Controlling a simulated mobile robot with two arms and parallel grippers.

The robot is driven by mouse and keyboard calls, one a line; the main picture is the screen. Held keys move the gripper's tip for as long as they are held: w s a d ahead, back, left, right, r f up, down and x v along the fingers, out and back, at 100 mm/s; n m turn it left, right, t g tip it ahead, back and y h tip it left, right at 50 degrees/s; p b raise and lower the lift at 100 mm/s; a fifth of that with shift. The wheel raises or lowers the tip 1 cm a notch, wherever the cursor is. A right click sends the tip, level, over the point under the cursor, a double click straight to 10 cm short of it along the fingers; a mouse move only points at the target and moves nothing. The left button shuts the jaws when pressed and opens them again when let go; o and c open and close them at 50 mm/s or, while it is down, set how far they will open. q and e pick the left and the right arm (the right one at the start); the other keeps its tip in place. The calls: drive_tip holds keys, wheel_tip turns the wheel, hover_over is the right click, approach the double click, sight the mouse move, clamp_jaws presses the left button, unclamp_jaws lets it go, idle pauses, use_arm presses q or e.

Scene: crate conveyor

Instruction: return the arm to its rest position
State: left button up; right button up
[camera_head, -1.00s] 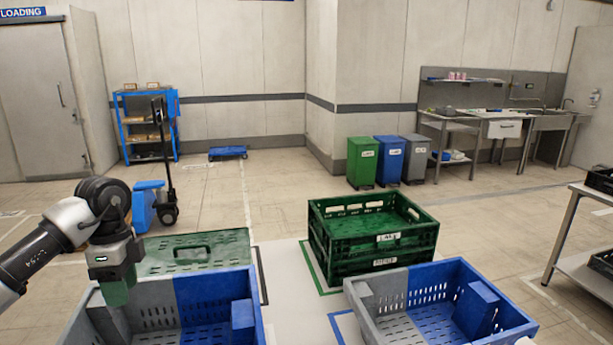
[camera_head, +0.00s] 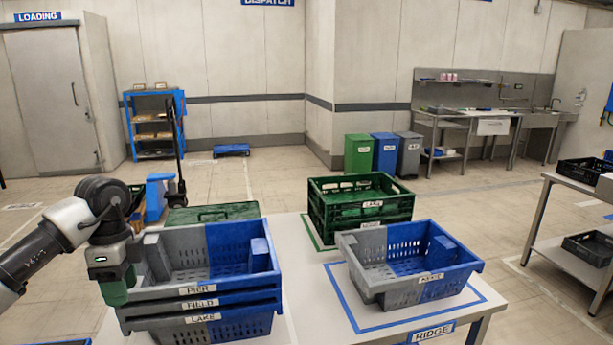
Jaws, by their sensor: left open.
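My left gripper (camera_head: 116,283) hangs at the left with its jaws pointing down. It is open and I see nothing held in it. It shows in front of the left edge of a stack of grey-and-blue crates (camera_head: 230,297); whether it touches them I cannot tell. The stack's labels read PIER, FIELD and LAKE from top to bottom, and the top crate looks empty. My right gripper is not in view.
A white table (camera_head: 310,310) bears the stack, a single tilted-looking grey-and-blue crate (camera_head: 452,278) at the right, stacked green crates (camera_head: 362,228) and a green lidded crate (camera_head: 212,212) behind. A steel rack (camera_head: 560,255) stands at right.

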use_arm(q)
drive_tip(key=w+d+f+m+t+h, duration=0.1)
drive_tip(key=w+d+f+m+h, duration=0.1)
drive_tip(key=d+f+h, duration=0.6)
drive_tip(key=w+d+f+m+t+h, duration=0.1)
drive_tip(key=w+d+f+m+h, duration=0.1)
drive_tip(key=d+f+h, duration=0.5)
wheel_tip(320, 180, down, 19)
drive_tip(key=s+n+t+y, duration=0.1)
drive_tip(key=n+t+y, duration=0.2)
drive_tip(key=n+t, duration=0.6)
drive_tip(key=s+a+f+n+y, duration=0.3)
drive_tip(key=s+f+y, duration=0.2)
drive_tip(key=s+f, duration=0.6)
drive_tip(key=s+a+f+n+y, duration=0.3)
drive_tip(key=s+f+y, duration=0.2)
drive_tip(key=s+f, duration=0.6)
drive_tip(key=s+f+n+g+y, duration=0.1)
drive_tip(key=s+f+g, duration=0.3)
drive_tip(key=s, duration=1)
drive_tip(key=s+f+g+y, duration=0.1)
drive_tip(key=s+f+g, duration=0.3)
drive_tip(key=s, duration=0.9)
wheel_tip(320, 180, down, 4)
drive_tip(key=shift+s+d+r+n, duration=0.15)
drive_tip(key=shift+s+n, duration=0.25)
